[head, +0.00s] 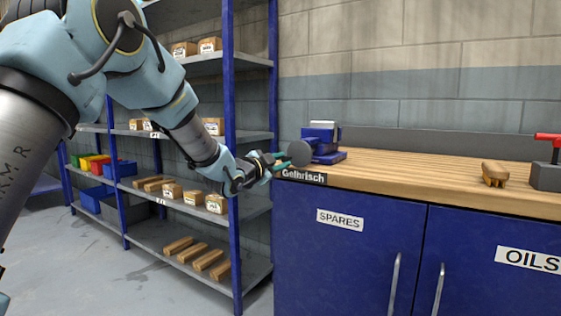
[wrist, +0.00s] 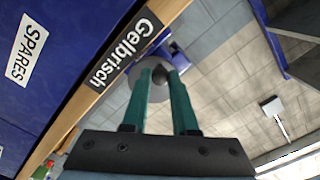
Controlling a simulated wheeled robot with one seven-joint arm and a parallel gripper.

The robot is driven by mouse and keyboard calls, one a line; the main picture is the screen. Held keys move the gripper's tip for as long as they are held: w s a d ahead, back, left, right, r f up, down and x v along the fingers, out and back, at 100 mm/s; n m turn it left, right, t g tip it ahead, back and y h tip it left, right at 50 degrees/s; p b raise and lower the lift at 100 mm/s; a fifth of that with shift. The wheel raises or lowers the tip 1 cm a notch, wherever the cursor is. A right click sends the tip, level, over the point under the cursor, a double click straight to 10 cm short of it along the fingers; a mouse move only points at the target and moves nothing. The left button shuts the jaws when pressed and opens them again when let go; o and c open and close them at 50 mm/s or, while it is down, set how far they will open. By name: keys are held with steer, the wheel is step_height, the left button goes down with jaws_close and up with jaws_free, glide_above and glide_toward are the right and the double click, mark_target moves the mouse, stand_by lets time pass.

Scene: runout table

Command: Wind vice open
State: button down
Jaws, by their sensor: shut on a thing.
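The blue vice (head: 322,140) stands on the left end of the wooden bench top. A round grey disc (head: 300,153) is on its near left side, facing my arm. My gripper (head: 286,162) comes in from the left at the bench corner, its green fingers at the disc. In the wrist view, my fingers (wrist: 163,78) are closed about a small dark knob (wrist: 159,72) in front of the grey disc (wrist: 137,73). Part of the blue vice (wrist: 179,57) shows behind the fingers. The vice jaws' gap cannot be made out.
The bench top (head: 420,178) has a wooden brush (head: 495,173) and a grey block with a red handle (head: 547,168) at right. Blue cupboard doors (head: 345,245) are below. A shelf rack (head: 232,130) with boxes stands close behind my arm.

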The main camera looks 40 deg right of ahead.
steer(key=shift+s+f+n, duration=0.15)
steer(key=shift+f+n, duration=0.05)
steer(key=shift+n, duration=0.65)
steer(key=shift+s+f+n, duration=0.15)
steer(key=shift+f+n, duration=0.05)
steer(key=shift+n, duration=0.65)
steer(key=shift+s+d+f+n+p, duration=0.1)
steer(key=shift+n+p, duration=0.2)
steer(key=shift+n, duration=0.3)
steer(key=c, duration=0.8)
jaws_free()
